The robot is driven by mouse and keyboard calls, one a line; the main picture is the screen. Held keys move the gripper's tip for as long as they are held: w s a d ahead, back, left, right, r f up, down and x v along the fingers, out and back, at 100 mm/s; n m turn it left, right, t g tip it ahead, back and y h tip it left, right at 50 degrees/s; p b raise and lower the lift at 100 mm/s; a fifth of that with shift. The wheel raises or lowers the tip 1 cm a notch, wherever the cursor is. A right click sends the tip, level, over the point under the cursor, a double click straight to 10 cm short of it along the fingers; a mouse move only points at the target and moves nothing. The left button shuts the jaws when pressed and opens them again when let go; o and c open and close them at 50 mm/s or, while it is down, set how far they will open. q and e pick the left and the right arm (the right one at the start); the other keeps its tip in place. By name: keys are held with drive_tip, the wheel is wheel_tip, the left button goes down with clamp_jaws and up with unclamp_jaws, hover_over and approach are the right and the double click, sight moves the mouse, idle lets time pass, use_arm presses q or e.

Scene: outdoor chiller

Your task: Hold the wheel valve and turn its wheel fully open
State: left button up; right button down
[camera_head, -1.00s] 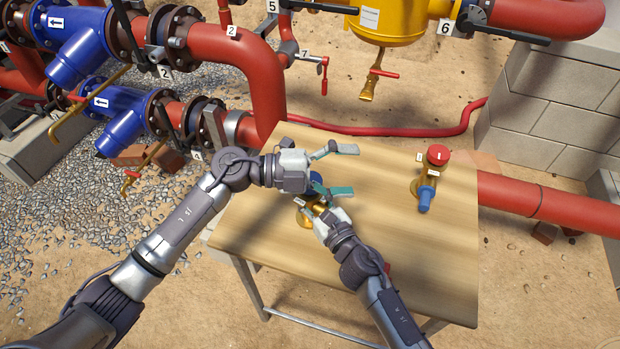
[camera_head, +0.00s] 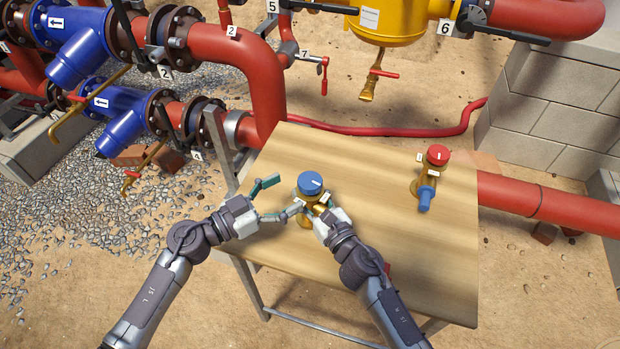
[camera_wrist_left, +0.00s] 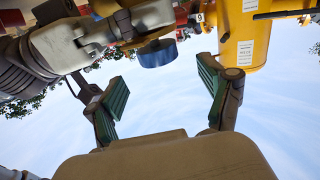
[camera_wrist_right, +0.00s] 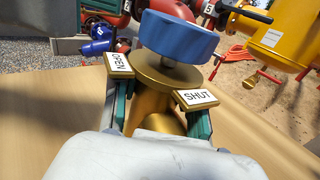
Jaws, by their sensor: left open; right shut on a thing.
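The wheel valve is a brass body with a blue wheel (camera_head: 311,183) on top, over the wooden table (camera_head: 390,240). My right gripper (camera_head: 323,205) is shut on its brass body. In the right wrist view the blue wheel (camera_wrist_right: 178,36) stands above the jaws, with an OPEN plate (camera_wrist_right: 119,64) at left and a SHUT plate (camera_wrist_right: 196,97) at right. My left gripper (camera_head: 276,200) is open and empty, just left of the valve, its fingers spread. In the left wrist view its green pads (camera_wrist_left: 165,88) are apart, and the blue wheel (camera_wrist_left: 157,53) shows beyond them.
A second brass valve with a red wheel (camera_head: 438,155) and blue end stands on the table's right side. Red and blue pipework (camera_head: 250,80) is behind the table at left. A concrete block wall (camera_head: 560,100) is at right. The table's middle right is clear.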

sight(311, 180)
use_arm(q)
drive_tip(key=x, duration=0.7)
drive_tip(key=shift+a, duration=0.1)
drive_tip(key=c, duration=1.2)
drive_tip(key=shift+s+n+t+y, duration=0.15)
drive_tip(key=shift+n+t+y, duration=0.85)
drive_tip(key=shift+t, duration=0.3)
drive_tip(key=shift+r+n+t+y, duration=0.15)
drive_tip(key=shift+n+t+y, duration=0.75)
drive_tip(key=shift+t+y, duration=0.1)
drive_tip(key=shift+n+t+y, duration=0.3)
drive_tip(key=shift+n+y, duration=0.1)
drive_tip(key=shift+y, duration=0.3)
